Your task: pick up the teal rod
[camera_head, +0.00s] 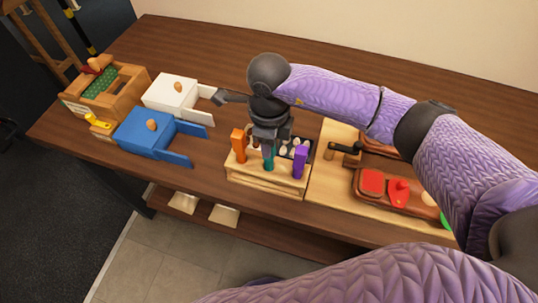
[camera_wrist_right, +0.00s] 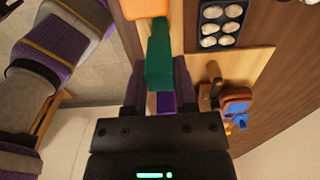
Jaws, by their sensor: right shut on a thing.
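The teal rod (camera_head: 268,158) is upright at the middle of a light wooden stand (camera_head: 268,181), between an orange rod (camera_head: 238,145) and a purple rod (camera_head: 299,161). My right gripper (camera_head: 268,144) comes down from above and is shut on the upper part of the teal rod. In the right wrist view the teal rod (camera_wrist_right: 159,58) lies between the two dark fingers (camera_wrist_right: 158,82), with the orange rod (camera_wrist_right: 146,8) and a bit of the purple rod (camera_wrist_right: 167,102) on either side. I cannot tell whether the rod's lower end is clear of the stand. My left gripper is not in view.
A dark tray of pale eggs (camera_head: 291,148) is right behind the stand. A white box (camera_head: 170,91) and a blue box (camera_head: 146,130) with open drawers stand to the left, near a wooden box (camera_head: 75,104). A board (camera_head: 325,183) with brown saddle-like pieces (camera_head: 408,195) is to the right.

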